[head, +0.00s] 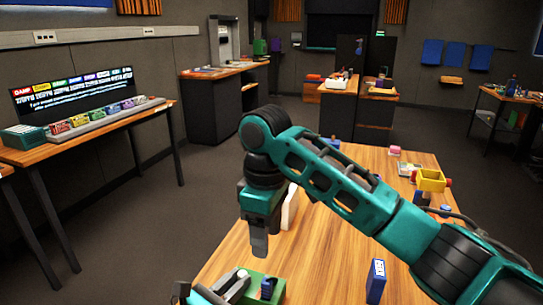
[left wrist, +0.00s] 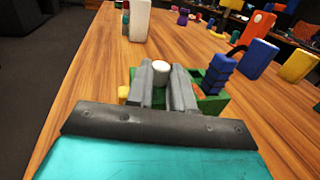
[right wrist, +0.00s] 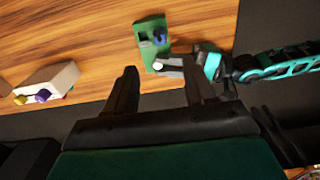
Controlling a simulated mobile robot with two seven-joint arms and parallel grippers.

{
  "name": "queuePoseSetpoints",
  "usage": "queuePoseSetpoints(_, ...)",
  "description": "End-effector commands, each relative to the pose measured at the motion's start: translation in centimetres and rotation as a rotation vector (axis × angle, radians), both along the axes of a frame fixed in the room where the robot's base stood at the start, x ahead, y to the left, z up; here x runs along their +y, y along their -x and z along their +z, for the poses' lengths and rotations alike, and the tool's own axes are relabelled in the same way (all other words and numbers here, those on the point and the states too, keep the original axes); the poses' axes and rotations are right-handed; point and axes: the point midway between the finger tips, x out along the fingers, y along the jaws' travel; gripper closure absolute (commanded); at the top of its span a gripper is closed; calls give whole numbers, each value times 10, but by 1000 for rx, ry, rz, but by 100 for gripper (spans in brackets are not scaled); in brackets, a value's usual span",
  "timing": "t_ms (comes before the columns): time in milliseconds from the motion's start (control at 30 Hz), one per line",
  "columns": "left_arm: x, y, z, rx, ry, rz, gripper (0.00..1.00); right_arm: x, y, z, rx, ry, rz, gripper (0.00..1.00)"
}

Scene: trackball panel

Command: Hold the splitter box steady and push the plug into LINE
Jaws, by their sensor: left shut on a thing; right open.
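The green splitter box (head: 276,292) lies on the wooden table at the bottom of the head view. It also shows in the right wrist view (right wrist: 147,30). A blue ribbed plug (left wrist: 218,72) stands upright at the box; how deep it sits cannot be told. My left gripper (left wrist: 159,78) is shut on a white round post (left wrist: 159,69) at the box's edge. My right gripper (head: 260,245) is open and empty, pointing down above the table, apart from the box. I cannot read a LINE label.
A white block (right wrist: 48,80) with coloured knobs stands on the table, partly behind my right gripper in the head view. A blue labelled block (head: 375,281) stands right of the splitter box. A yellow-red piece (head: 431,180) is farther back. Bare wood (head: 325,255) lies between.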

Motion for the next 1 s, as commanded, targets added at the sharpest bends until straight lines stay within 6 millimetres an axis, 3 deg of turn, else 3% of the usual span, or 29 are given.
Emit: queuePoseSetpoints(1000,0,0,0,0,0,0,100,0,0,82,-1,0,-1,46)
